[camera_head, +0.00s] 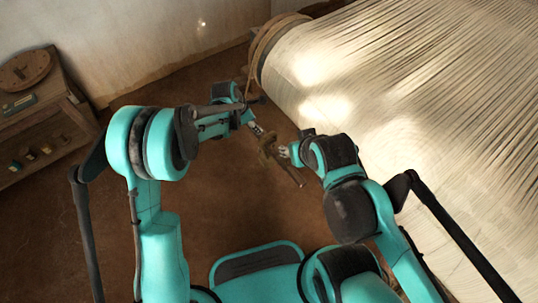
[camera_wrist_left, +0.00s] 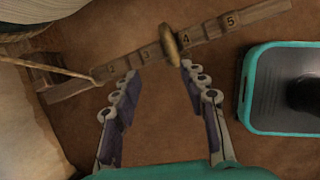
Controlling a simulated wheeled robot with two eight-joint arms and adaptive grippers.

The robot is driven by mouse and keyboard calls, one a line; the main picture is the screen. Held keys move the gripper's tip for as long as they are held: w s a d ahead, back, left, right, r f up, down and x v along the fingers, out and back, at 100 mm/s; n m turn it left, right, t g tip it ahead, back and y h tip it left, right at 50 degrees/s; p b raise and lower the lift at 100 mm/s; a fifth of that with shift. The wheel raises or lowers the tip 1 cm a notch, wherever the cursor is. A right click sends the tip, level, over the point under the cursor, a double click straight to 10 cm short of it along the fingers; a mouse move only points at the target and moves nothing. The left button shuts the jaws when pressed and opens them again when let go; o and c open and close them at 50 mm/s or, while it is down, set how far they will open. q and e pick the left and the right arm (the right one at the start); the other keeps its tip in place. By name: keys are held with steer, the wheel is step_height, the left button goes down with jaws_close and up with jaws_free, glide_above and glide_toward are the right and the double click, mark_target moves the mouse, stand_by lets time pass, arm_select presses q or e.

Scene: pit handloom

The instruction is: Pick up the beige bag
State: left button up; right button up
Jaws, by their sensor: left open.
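I cannot make out a beige bag in either view. My left gripper (camera_head: 256,129) is above the floor near the middle of the head view. In the left wrist view its fingers (camera_wrist_left: 158,95) are apart with only bare floor showing between them. A numbered wooden bar (camera_wrist_left: 215,28) with a round brass-coloured piece (camera_wrist_left: 169,43) lies across the view beyond the fingertips. The bar shows small and brown in the head view (camera_head: 293,175). My right gripper (camera_head: 284,152) is close beside the bar; its fingers are too small to read, and contact is unclear.
A large pale warp roll (camera_head: 340,85) of the loom fills the right side, with rope (camera_head: 262,48) around its end. A wooden shelf (camera_head: 75,105) stands at left, with a round wooden piece (camera_head: 25,68) on top and small items inside. Brown floor (camera_head: 230,200) lies open between.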

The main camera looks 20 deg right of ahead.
mark_target(268, 134)
arm_select(q)
steer(key=shift+n+g, duration=0.3)
steer(key=shift+n, duration=0.5)
steer(key=d+f, duration=0.1)
steer(key=f, duration=0.1)
steer(key=d+f, duration=0.1)
steer(key=shift+s+d+f, duration=0.15)
steer(key=shift+d+f, duration=0.25)
steer(key=x, duration=0.2)
steer(key=b+x, duration=0.1)
steer(key=x, duration=0.1)
steer(key=shift+s+d, duration=0.1)
steer(key=b+x, duration=0.2)
steer(key=x, duration=0.3)
steer(key=shift+r, duration=0.2)
jaws_close()
